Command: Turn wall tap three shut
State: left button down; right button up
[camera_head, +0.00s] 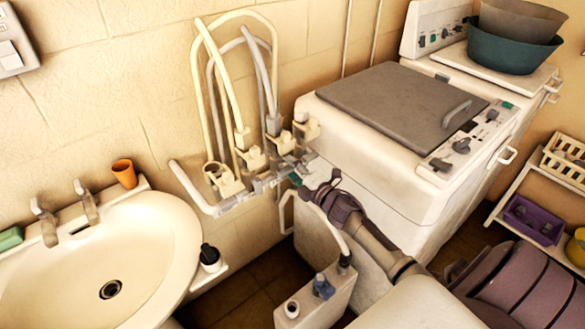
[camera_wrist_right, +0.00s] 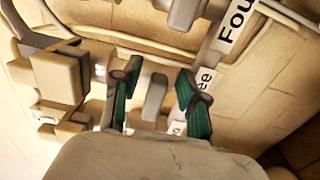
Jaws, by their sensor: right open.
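Several cream wall taps (camera_head: 250,158) stand in a row on a pale rail with hoses above them. In the right wrist view, a grey tap lever (camera_wrist_right: 155,98) stands between the fingers of my right gripper (camera_wrist_right: 157,103). A label ending in "ee" (camera_wrist_right: 205,80), partly hidden by a finger, is beside it. The green-padded fingers are apart, one on each side of the lever; I see gaps but cannot tell contact. In the head view my right gripper (camera_head: 299,176) is at the right end of the rail. My left gripper is not in view.
A label "Four" (camera_wrist_right: 237,25) and another grey lever (camera_wrist_right: 185,14) are close by. A washing machine (camera_head: 385,160) stands right of the rail. A washbasin (camera_head: 100,255) with an orange cup (camera_head: 124,173) is at left. A pale container (camera_head: 318,300) stands below my right arm.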

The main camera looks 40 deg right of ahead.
jog(key=s+d, duration=0.1)
jog(key=s, duration=1.1)
jog(key=s+a+f+m+g+h, duration=0.15)
jog(key=s+f+m+g, duration=0.35)
jog(key=f, duration=1)
jog(key=s+a+f+m+g+h, duration=0.1)
jog(key=s+a+f+m+g, duration=0.35)
jog(key=f, duration=1.05)
jog(key=s+a+f+m+g, duration=0.2)
jog(key=s+f, duration=0.4)
jog(key=s, duration=0.4)
jog(key=s+a+f+m+g+y, duration=0.1)
jog(key=s+a+f, duration=0.4)
jog(key=s, duration=0.6)
jog(key=s+a+f+m+g, duration=0.4)
jog(key=s+f, duration=0.3)
jog(key=s, duration=0.3)
jog(key=shift+s, duration=0.3)
jog(key=shift+g, duration=0.25)
